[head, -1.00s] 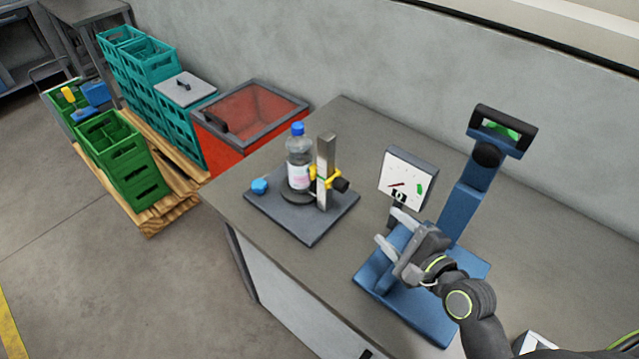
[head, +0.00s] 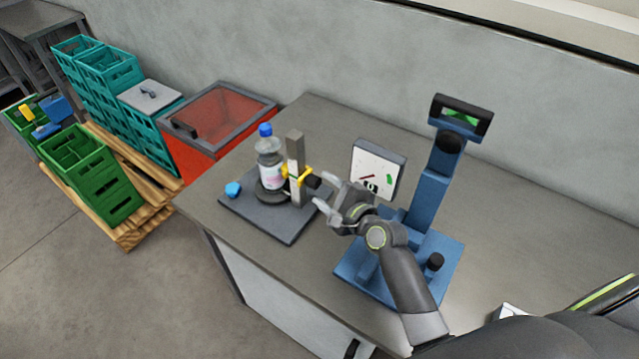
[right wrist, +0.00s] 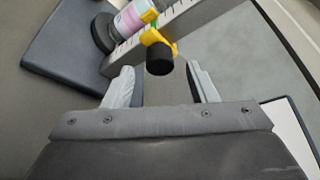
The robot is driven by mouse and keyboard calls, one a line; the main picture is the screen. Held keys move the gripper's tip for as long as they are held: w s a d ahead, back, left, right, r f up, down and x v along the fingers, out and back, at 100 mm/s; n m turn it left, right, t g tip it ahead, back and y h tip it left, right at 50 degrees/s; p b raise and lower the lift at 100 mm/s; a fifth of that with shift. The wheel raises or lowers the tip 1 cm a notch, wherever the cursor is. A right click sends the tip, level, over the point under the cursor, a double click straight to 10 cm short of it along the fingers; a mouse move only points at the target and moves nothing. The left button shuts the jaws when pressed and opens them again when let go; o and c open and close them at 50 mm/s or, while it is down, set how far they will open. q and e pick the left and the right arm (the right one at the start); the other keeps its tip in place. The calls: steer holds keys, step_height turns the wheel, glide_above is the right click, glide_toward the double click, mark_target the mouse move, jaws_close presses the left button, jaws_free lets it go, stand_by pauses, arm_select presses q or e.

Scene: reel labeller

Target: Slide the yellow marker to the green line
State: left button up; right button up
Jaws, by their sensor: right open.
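The yellow marker (head: 292,174) is a clamp around the upright grey post (head: 297,150), with a black knob (head: 313,181) facing my right gripper. My right gripper (head: 326,194) is open and empty, just right of the knob and apart from it in the head view. In the right wrist view the black knob (right wrist: 160,58) lies ahead, between the lines of the two fingers, with the yellow marker (right wrist: 152,37) behind it. A small green patch (right wrist: 155,22) shows on the scale right by the marker; the marker partly hides this area. My left gripper is out of view.
A bottle with a blue cap (head: 268,160) stands beside the post on the dark base plate (head: 285,228); a blue cap (head: 233,189) lies at its left. A blue stand (head: 430,185) and a white dial panel (head: 378,165) are close to my right arm.

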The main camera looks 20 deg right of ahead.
steer(key=shift+x, duration=1.45)
jaws_close()
